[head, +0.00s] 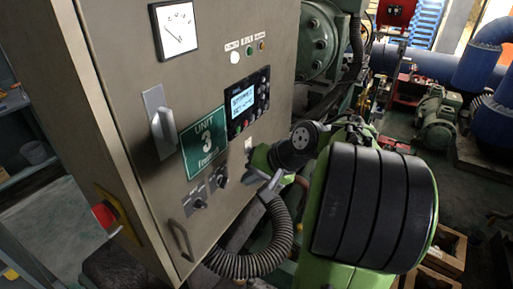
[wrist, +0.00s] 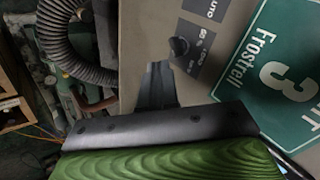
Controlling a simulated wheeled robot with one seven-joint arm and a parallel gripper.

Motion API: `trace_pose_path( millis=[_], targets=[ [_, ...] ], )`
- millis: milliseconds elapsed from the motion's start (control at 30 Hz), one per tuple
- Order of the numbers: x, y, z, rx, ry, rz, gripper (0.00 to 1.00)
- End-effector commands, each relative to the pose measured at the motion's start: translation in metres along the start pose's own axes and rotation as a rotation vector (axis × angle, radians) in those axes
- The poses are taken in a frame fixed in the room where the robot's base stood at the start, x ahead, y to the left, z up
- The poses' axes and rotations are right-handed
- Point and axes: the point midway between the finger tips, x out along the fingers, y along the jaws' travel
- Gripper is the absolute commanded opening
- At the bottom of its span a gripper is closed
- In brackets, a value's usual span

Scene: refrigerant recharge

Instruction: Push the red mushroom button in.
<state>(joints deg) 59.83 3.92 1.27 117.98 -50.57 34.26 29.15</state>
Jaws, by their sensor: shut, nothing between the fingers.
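The red mushroom button (head: 105,215) sits on a yellow plate (head: 120,213) on the left side face of the grey cabinet, at the lower left of the head view. It faces left, and its full travel position cannot be told. My gripper (head: 262,180) is in front of the cabinet's front panel, well to the right of the button and around the corner from it. In the wrist view my gripper (wrist: 158,70) shows its grey fingers together and empty, close to a black rotary switch (wrist: 180,47). The button is not in the wrist view.
The cabinet front carries a green Unit 3 sign (head: 204,143), a lever switch (head: 159,122), a display panel (head: 247,102) and a door handle (head: 180,240). A ribbed hose (head: 255,263) hangs below my gripper.

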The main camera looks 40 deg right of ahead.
Motion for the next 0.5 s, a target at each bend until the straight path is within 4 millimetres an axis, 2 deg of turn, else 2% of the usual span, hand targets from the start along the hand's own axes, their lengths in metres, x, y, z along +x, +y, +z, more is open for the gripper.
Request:
trace_pose_path(
  millis=[33, 100, 200, 333, 500],
  targets=[
    [-0.009, 0.020, -0.023, 0.099, 0.026, -0.044, 0.00],
    [-0.022, 0.043, -0.048, 0.215, 0.062, -0.121, 0.00],
    [-0.042, 0.074, -0.072, 0.348, 0.111, -0.222, 0.00],
    [-0.061, 0.100, -0.086, 0.442, 0.151, -0.306, 0.00],
    [-0.066, 0.106, -0.088, 0.463, 0.161, -0.330, 0.00]
  ],
)
